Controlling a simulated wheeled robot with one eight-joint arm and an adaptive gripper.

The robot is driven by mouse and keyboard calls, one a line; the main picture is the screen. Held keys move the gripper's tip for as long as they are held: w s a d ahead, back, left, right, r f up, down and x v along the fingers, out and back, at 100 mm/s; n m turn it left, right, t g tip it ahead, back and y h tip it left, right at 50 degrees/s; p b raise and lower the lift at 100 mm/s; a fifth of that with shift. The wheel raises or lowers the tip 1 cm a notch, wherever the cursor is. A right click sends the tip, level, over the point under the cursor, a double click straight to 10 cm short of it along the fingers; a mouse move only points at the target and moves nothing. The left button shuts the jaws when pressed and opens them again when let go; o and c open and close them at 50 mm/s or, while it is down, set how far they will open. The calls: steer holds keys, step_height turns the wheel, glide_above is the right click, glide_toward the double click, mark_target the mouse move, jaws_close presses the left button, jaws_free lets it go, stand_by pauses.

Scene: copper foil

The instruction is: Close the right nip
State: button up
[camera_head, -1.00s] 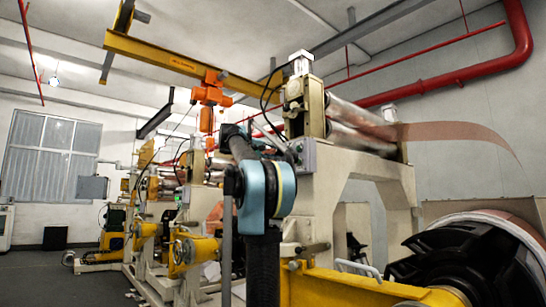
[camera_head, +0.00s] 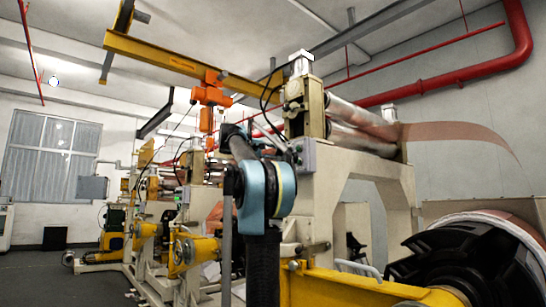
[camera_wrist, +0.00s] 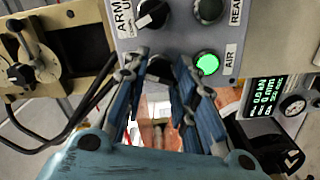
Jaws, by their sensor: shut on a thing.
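The right nip's two metallic rollers (camera_head: 362,125) lie one above the other in the head view, with a copper foil strip (camera_head: 455,133) running off to the right. A grey control panel (camera_head: 304,156) is on the frame below them. In the wrist view the panel (camera_wrist: 178,38) carries a knob labelled ARM (camera_wrist: 153,13), a second black knob (camera_wrist: 208,10) near the REAR label, and a lit green button (camera_wrist: 207,63) marked AIR. My gripper (camera_wrist: 164,72) is shut on a dark knob (camera_wrist: 159,66) below the ARM knob. The fingers cover most of that knob, so its setting is hidden.
A display (camera_wrist: 265,93) beside the panel shows green figures, seemingly 0.0 kN and 0 mm. A metal bracket with a black knob (camera_wrist: 22,73) stands left of the panel. A large black-hubbed roll (camera_head: 465,265) and a yellow beam (camera_head: 345,288) stand low right.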

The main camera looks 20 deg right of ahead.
steer(key=shift+w, duration=0.1)
stand_by(0.7)
steer(key=o, duration=1.1)
steer(key=shift+w+f, duration=0.1)
steer(key=v, duration=1.2)
